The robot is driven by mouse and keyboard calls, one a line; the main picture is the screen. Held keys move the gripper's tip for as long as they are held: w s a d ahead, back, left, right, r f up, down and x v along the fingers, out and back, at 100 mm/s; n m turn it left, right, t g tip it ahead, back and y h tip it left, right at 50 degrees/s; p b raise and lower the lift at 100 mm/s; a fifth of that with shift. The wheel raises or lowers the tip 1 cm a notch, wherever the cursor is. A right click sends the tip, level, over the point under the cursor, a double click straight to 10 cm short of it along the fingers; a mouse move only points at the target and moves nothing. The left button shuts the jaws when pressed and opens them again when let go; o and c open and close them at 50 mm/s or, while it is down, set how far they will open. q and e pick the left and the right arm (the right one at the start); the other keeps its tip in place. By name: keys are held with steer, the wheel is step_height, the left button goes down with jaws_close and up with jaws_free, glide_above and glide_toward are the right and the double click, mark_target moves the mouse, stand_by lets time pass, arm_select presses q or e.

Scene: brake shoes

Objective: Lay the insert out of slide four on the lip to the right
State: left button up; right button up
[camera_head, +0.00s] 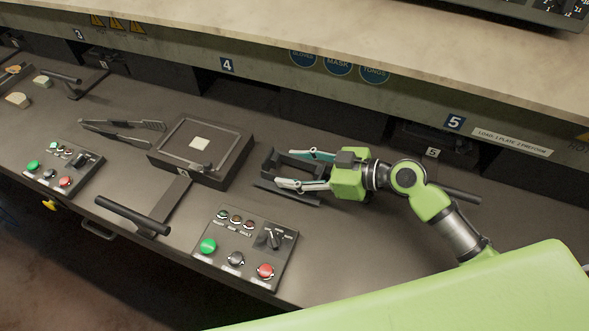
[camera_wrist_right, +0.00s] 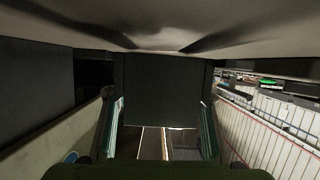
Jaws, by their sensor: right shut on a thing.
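My right gripper (camera_head: 281,169) is shut on a dark block-like piece (camera_head: 268,163), which looks like the insert. Its two fingers lie on opposite sides of the piece. In the right wrist view the dark piece (camera_wrist_right: 163,95) fills the space between the fingers. The held piece is right of this box. I cannot tell whether it touches the surface below. My left gripper is not in view.
A control panel (camera_head: 255,228) with coloured buttons is in front of the held piece. Tongs (camera_head: 118,131) lie left of the box. Another panel (camera_head: 62,165) is further left. The overhanging shelf (camera_head: 300,62) runs along the back. Grey bench top is bare between panel and gripper.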

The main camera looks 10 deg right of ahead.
steer(key=shift+s+a+f, duration=0.1)
steer(key=shift+s+f, duration=0.2)
steer(key=shift+f, duration=0.4)
steer(key=o, duration=1.6)
steer(key=shift+s+f, duration=0.1)
steer(key=shift+f, duration=0.05)
steer(key=shift+c, duration=0.2)
steer(key=shift+w+r+g+p, duration=0.2)
steer(key=shift+r+g+p, duration=0.1)
steer(key=shift+r+p, duration=0.7)
steer(key=shift+s+d+f+b, duration=0.2)
steer(key=shift+d+b, duration=0.25)
steer(key=shift+s+d+f+b, duration=0.2)
steer(key=shift+d+b, duration=0.2)
steer(key=v, duration=0.3)
steer(key=b+v, duration=0.1)
steer(key=v, duration=0.2)
steer(key=b+v, duration=0.1)
steer(key=v, duration=0.2)
steer(key=shift+a+r, duration=0.1)
steer(key=shift+r, duration=0.25)
steer(key=shift+s+d+r, duration=0.3)
steer(key=shift+d+r, duration=0.15)
steer(key=shift+d, duration=0.05)
